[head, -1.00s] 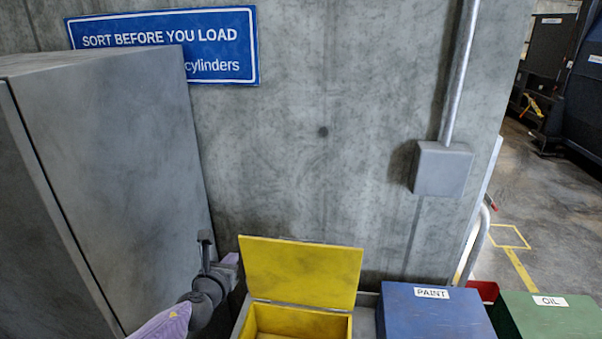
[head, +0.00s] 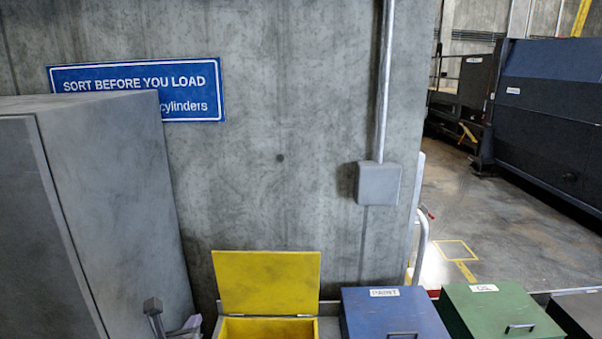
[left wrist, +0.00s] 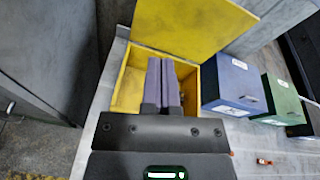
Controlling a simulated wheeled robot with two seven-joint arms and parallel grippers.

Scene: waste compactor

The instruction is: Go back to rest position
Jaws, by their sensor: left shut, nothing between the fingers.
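My left gripper (head: 154,306) shows only in part at the bottom edge of the head view, between the grey cabinet and the yellow bin. In the left wrist view its two fingers (left wrist: 162,84) are together, shut with nothing between them. They appear in front of the open yellow bin (left wrist: 128,88), whose lid (left wrist: 195,25) stands raised. The yellow bin (head: 268,330) and its upright lid (head: 266,282) also show in the head view. My right gripper is in neither view.
A tall grey cabinet (head: 110,200) stands at left, close to my left arm. Right of the yellow bin are closed blue PAINT (head: 392,316) and green OIL (head: 498,312) bins. A concrete wall (head: 290,120) stands behind. A dark machine (head: 550,110) and open floor lie far right.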

